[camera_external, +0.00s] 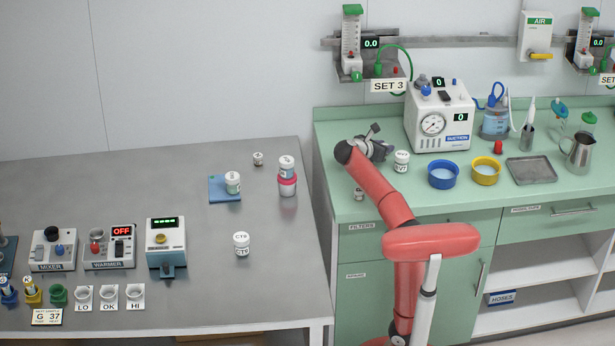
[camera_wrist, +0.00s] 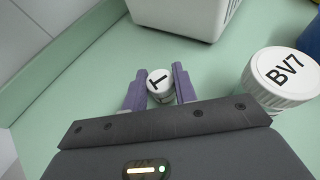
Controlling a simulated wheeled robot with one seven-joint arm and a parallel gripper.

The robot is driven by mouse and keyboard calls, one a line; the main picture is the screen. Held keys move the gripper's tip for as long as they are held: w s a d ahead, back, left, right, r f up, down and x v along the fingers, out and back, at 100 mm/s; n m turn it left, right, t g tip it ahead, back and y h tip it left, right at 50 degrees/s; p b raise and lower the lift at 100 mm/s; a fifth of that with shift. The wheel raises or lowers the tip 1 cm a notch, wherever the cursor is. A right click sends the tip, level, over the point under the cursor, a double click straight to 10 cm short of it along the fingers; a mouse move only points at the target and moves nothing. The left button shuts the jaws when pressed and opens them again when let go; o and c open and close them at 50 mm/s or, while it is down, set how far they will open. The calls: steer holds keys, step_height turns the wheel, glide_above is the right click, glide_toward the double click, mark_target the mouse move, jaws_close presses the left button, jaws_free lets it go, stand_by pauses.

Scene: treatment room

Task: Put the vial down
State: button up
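The vial (camera_wrist: 160,86) is small, with a white cap bearing a dark letter that looks like a T. In the wrist view it sits between the two purple fingers of my gripper (camera_wrist: 160,80), which appear to touch it on both sides. It is close over the green counter (camera_wrist: 95,90); I cannot tell whether its base touches. In the external view my gripper (camera_external: 378,148) is low over the left back part of the counter (camera_external: 345,125), and the vial there is hidden by it.
A white jar marked BV7 (camera_wrist: 282,78) stands just right of my gripper; it also shows in the external view (camera_external: 401,161). The suction unit (camera_external: 440,118) stands behind it. Blue (camera_external: 442,181) and yellow (camera_external: 486,177) bowls are farther right.

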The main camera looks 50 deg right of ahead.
steer(key=o, duration=0.5)
steer(key=shift+c, duration=0.2)
steer(key=shift+r, duration=0.2)
steer(key=p+v, duration=0.1)
steer(key=v, duration=1.1)
